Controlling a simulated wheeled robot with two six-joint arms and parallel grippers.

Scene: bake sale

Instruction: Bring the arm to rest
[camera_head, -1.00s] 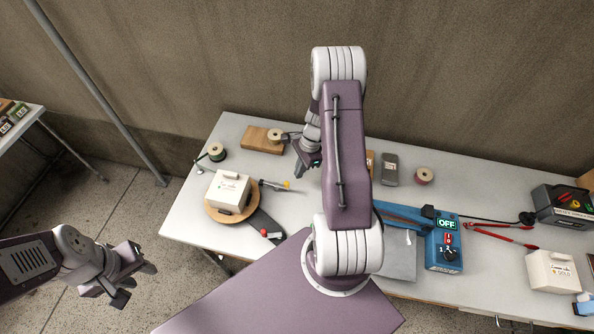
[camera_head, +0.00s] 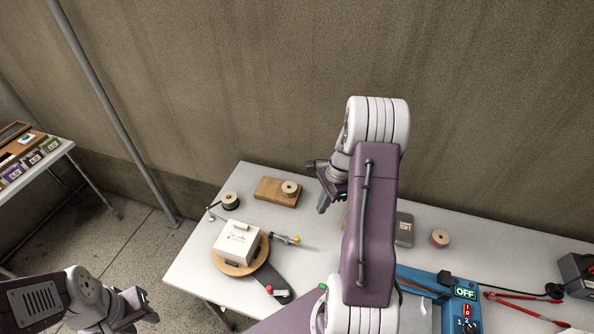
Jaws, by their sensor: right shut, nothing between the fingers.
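My right arm (camera_head: 368,225) rises from the bottom middle and folds over at its upper joint. Its gripper (camera_head: 322,188) hangs above the back of the white table, right of the wooden block, shut with nothing in it. The fingers are small and dark here. My left gripper (camera_head: 145,308) is at the bottom left, off the table's left side, over the floor. Its fingers are partly cut off by the angle, and I cannot tell whether they are open.
A side table (camera_head: 50,160) stands at left.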

